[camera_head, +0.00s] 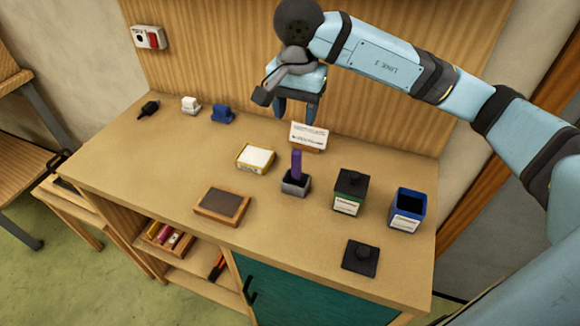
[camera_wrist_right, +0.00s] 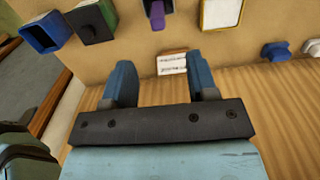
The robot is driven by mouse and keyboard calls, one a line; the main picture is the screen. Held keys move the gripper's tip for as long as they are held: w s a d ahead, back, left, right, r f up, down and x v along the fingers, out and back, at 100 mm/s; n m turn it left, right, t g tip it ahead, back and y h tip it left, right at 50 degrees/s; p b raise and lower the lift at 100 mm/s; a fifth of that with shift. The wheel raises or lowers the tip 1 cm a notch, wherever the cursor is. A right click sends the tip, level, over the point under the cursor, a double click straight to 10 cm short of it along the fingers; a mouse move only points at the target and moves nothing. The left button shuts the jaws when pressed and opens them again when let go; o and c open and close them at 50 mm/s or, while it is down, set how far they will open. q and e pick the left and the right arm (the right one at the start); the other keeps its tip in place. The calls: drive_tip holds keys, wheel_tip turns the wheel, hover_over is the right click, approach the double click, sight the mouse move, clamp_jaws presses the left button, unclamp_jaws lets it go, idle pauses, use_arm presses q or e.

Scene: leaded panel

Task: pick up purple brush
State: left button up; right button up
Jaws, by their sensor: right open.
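The purple brush (camera_head: 296,164) stands upright in a small dark grey holder (camera_head: 295,188) on the workbench, right of its middle. It also shows at the top of the right wrist view (camera_wrist_right: 157,12). My right gripper (camera_head: 296,116) is open and empty, above the back of the bench near the wooden wall, behind the brush and apart from it. Its two blue fingers show spread in the right wrist view (camera_wrist_right: 162,78). My left gripper is not in view.
A small card (camera_head: 309,136) stands behind the brush. A green tin (camera_head: 349,190) and an open blue tin (camera_head: 407,210) stand to its right, with a black lid (camera_head: 360,257) in front. A white-topped box (camera_head: 255,158) and a brown framed pad (camera_head: 222,205) lie left.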

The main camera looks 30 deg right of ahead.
sight(297, 151)
wheel_tip(297, 151, down, 13)
drive_tip(key=shift+d+f+p, duration=0.15)
drive_tip(key=shift+p, duration=0.65)
clamp_jaws()
wheel_tip(297, 151, up, 20)
drive_tip(key=b, duration=0.1)
idle(0.4)
